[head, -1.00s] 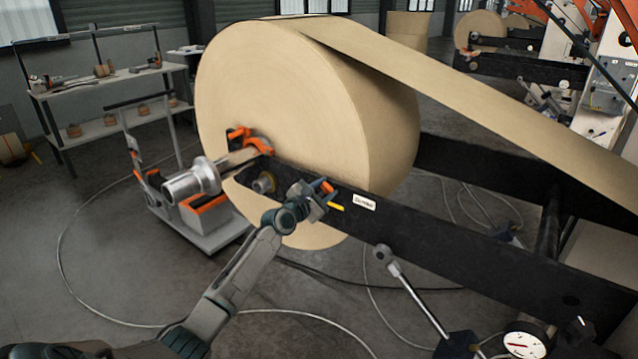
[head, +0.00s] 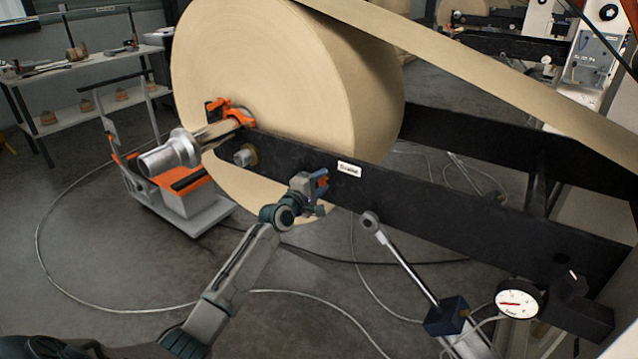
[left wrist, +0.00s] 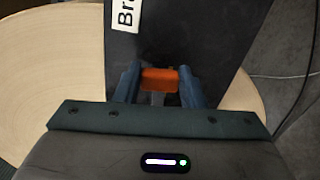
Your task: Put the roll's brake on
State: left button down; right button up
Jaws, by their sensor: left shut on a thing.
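The big kraft paper roll (head: 270,90) sits on a shaft in the black stand, its web running off to the upper right. My left gripper (head: 320,184) is at the beam's outer face, just below and left of the label. In the left wrist view the left gripper (left wrist: 160,88) has its fingers on either side of an orange brake handle (left wrist: 160,78) and is shut on it. The handle's stem is mostly hidden. My right gripper is not in view.
The black side beam (head: 450,210) runs to the lower right. A cylinder with a silver rod (head: 405,265) and a dial gauge (head: 517,298) are right of my arm. A cart (head: 185,205) stands at left. Hoses cross the floor.

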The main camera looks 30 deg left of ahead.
pick_arm(q)
jog(key=shift+f+m+b, duration=0.5)
jog(key=shift+f+m, duration=0.1)
jog(key=shift+m, duration=0.1)
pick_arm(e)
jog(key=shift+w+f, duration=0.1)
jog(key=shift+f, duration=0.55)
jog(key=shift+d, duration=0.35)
pick_arm(q)
jog(key=c, duration=0.9)
grip_release()
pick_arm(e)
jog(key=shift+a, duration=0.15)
pick_arm(q)
jog(key=shift+s, duration=0.3)
jog(key=s+p, duration=0.1)
jog(key=s, duration=0.5)
jog(key=s+p, duration=0.1)
jog(key=s, duration=0.3)
jog(key=shift+s+a+p, duration=0.1)
jog(key=shift+a+p, duration=0.2)
jog(key=shift+a, duration=0.1)
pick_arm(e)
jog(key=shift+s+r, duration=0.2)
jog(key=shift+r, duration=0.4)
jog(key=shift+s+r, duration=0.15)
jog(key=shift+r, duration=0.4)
